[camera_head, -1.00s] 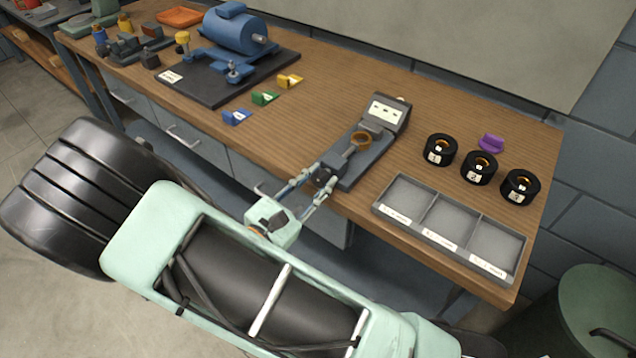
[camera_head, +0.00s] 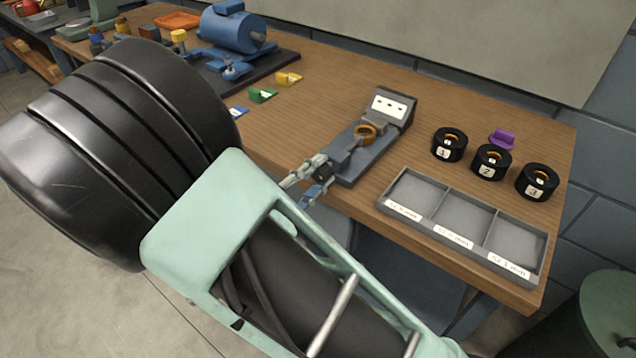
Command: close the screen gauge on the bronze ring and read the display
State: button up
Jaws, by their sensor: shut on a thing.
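The screen gauge (camera_head: 352,172) is a grey-blue bed on the bench with an upright display head (camera_head: 388,106) at its far end. The white screen shows small dark marks, too small to read. The bronze ring (camera_head: 372,128) sits on the bed just in front of the head. Whether the gauge's jaws touch the ring cannot be told. My gripper (camera_head: 316,180) is at the gauge's near end, by the bench's front edge. It is shut on the gauge's near sliding part, which is mostly hidden by the fingers. My arm hides the gripper's body.
Right of the gauge is a grey three-compartment tray (camera_head: 476,243), its compartments empty and labelled. Behind it stand black holders numbered 1 (camera_head: 449,145), 2 (camera_head: 491,162) and 3 (camera_head: 537,182), and a purple block (camera_head: 502,138). A blue motor (camera_head: 232,30) and coloured markers are at left.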

jog(key=m+b, duration=0.1)
jog(key=b, duration=0.1)
jog(key=m+b, duration=0.4)
jog(key=shift+f, duration=0.3)
jog(key=m+b, duration=0.2)
jog(key=shift+r+m+b, duration=0.2)
jog(key=shift+m+b, duration=0.1)
jog(key=shift+b, duration=0.05)
jog(key=shift+r, duration=0.1)
jog(key=o, duration=1.2)
jog(key=shift+c, duration=0.2)
jog(key=v, duration=0.8)
